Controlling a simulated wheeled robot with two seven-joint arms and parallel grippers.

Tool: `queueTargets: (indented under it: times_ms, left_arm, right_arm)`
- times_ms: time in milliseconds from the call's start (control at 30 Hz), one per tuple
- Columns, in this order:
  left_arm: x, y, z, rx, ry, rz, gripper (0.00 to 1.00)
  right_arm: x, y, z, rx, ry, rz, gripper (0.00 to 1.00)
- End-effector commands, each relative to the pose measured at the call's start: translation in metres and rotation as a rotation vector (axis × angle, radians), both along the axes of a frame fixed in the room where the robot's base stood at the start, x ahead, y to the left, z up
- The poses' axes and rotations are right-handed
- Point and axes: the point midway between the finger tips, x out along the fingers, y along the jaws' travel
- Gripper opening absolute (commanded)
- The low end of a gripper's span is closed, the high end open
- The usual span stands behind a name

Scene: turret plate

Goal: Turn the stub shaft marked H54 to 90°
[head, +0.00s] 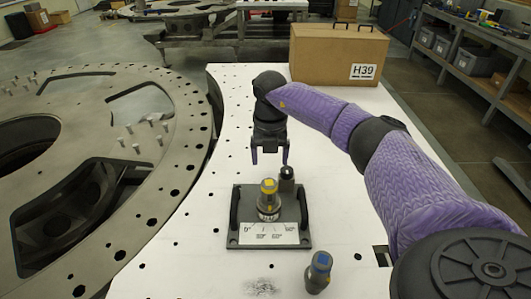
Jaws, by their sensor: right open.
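A dark base plate (290,215) with two black handles lies on the white table. A stub shaft with a yellow band and yellow top patch (268,199) stands upright on it. A white angle label (269,233) with 0° at its left end and 90° at its right sits in front; I cannot tell the shaft's angle. No H54 mark is readable. My right gripper (270,156) points down, open and empty, above and behind the shaft, apart from it. My left gripper is out of view.
A grey cylinder with a blue top (318,273) stands at the front right of the plate. A brown case marked H39 (325,57) is at the back. A large perforated metal ring (170,190) lies left. The white table (190,255) is mostly clear.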

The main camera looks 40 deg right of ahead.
Motion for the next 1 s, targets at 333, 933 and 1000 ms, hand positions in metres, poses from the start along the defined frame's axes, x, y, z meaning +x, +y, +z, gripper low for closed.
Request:
queueTargets:
  times_ms: [333, 933, 1000]
  left_arm:
    - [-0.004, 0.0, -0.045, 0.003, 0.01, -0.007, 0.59]
    - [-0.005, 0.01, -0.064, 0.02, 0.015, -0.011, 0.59]
    - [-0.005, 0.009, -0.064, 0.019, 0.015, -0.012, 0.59]
  right_arm:
    - [0.0, 0.001, -0.048, 0.004, 0.0, 0.004, 0.82]
    - [0.001, 0.002, -0.086, 0.005, -0.003, 0.006, 0.82]
    - [0.001, 0.002, -0.086, 0.005, -0.003, 0.006, 0.72]
